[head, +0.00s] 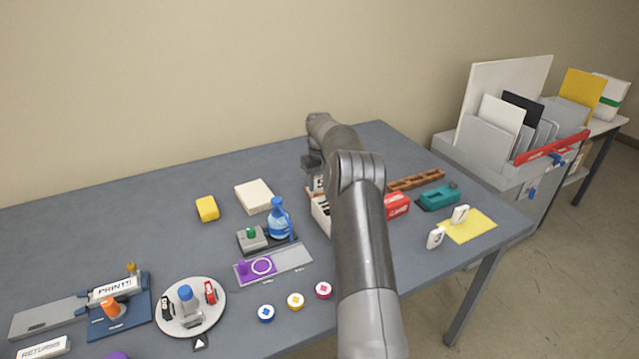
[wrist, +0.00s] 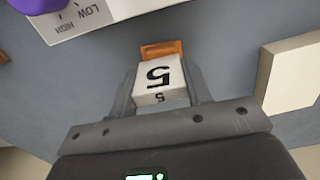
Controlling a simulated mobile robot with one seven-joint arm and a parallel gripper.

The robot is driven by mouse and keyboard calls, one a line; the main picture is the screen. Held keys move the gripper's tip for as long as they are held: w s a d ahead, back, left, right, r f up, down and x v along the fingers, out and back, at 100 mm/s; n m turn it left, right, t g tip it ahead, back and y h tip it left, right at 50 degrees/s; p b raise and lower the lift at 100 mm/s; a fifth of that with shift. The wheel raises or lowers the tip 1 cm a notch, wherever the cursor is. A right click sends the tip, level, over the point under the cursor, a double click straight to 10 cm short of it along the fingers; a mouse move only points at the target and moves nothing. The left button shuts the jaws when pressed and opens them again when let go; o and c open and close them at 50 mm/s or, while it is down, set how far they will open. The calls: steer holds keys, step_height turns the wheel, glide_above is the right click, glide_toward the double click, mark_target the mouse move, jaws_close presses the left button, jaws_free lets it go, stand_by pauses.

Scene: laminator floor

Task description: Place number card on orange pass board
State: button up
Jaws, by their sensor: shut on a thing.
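My gripper (wrist: 160,90) is shut on a white number card (wrist: 160,74) marked 5, with a finger on each side of it. In the head view the card (head: 320,183) shows just below the gripper at the back of the table, partly hidden by my arm. A small orange piece (wrist: 162,47), which may be the orange pass board, shows right beyond the card in the wrist view. I cannot tell whether they touch. Two other white number cards (head: 460,214) (head: 436,237) stand by a yellow sheet (head: 478,226) at the right.
A white box (wrist: 88,18) labelled LOW and HIGH is close by in the wrist view, with a cream block (wrist: 292,75) opposite. A brown slotted rack (head: 416,180), red box (head: 396,206) and teal device (head: 439,197) lie right of my arm. The back left of the table is clear.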

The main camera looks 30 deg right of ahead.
steer(key=shift+f, duration=0.25)
steer(key=o, duration=1)
